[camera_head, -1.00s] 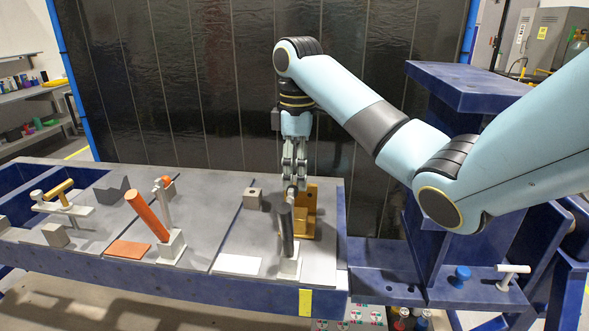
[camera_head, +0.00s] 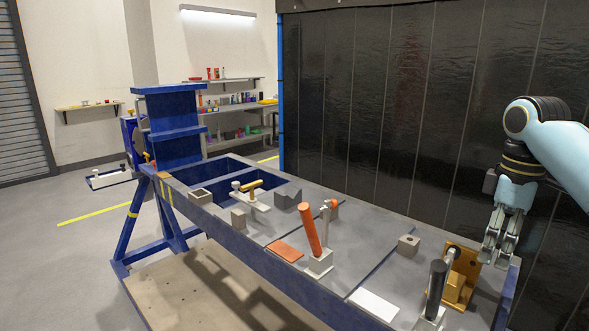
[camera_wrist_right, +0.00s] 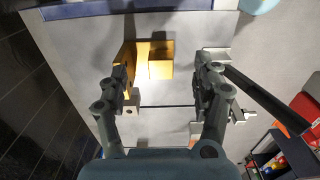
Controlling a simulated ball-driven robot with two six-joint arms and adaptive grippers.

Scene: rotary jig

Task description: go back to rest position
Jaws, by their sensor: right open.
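My right gripper (camera_head: 497,258) hangs fingers down at the right end of the jig table, beside the gold bracket (camera_head: 458,284). In the right wrist view its two fingers (camera_wrist_right: 165,88) are spread with nothing held between them. The gold bracket (camera_wrist_right: 160,62) shows beyond and between the fingers there. The toggle clamp with the black handle (camera_head: 436,288) stands in front of the bracket, apart from the gripper in the head view. The black handle (camera_wrist_right: 265,100) shows to the right of the fingers in the wrist view. My left gripper is not in view.
A black panel wall (camera_head: 400,110) stands behind. A blue stand (camera_head: 168,118) rises at the far left end. Floor is clear at the left.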

